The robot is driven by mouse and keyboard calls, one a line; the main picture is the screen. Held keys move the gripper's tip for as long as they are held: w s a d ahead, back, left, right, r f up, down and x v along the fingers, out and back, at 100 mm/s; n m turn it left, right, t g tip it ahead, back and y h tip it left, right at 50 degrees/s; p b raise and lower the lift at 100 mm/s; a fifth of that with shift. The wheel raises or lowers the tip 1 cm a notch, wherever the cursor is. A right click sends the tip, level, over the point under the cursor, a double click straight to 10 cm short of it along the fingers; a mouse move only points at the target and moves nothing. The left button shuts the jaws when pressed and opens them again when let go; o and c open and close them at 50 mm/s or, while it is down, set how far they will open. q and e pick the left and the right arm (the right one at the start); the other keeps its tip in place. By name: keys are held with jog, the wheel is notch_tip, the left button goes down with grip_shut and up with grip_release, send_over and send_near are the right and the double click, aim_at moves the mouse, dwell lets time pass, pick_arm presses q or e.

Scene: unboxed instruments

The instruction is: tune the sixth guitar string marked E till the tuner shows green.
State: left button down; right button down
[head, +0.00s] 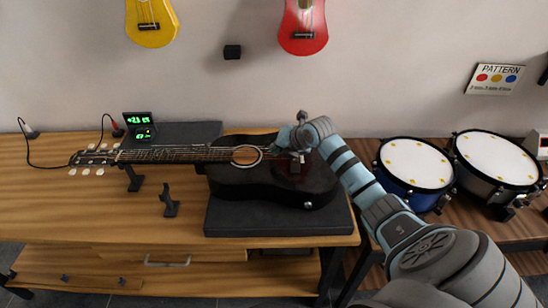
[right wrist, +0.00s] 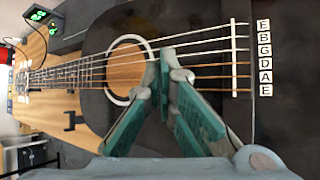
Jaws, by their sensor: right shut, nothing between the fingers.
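A dark guitar (head: 235,178) lies face up, its headstock (head: 95,157) with pale pegs to the left. The tuner (head: 138,122) behind the neck shows green characters, too small to read surely; it also shows in the right wrist view (right wrist: 38,14). In that view the strings (right wrist: 210,60) run to letter tiles E, B, G, D, A, E (right wrist: 265,57). The lower E tile (right wrist: 265,89) is nearest my gripper. My right gripper (right wrist: 165,62) is shut and empty, tips over the strings just right of the sound hole (right wrist: 128,62). String contact is unclear. My left gripper is out of view.
The guitar body rests on a dark mat (head: 270,222) on a wooden table (head: 60,205). A small black stand (head: 170,200) stands in front of the neck. Cables lie at the left. Drums (head: 415,165) stand at the right; a yellow (head: 152,20) and a red ukulele (head: 303,25) hang behind.

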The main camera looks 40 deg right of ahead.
notch_tip(320, 180, up, 5)
jog(key=p, duration=0.4)
jog(key=shift+p, duration=0.3)
dwell(1.7)
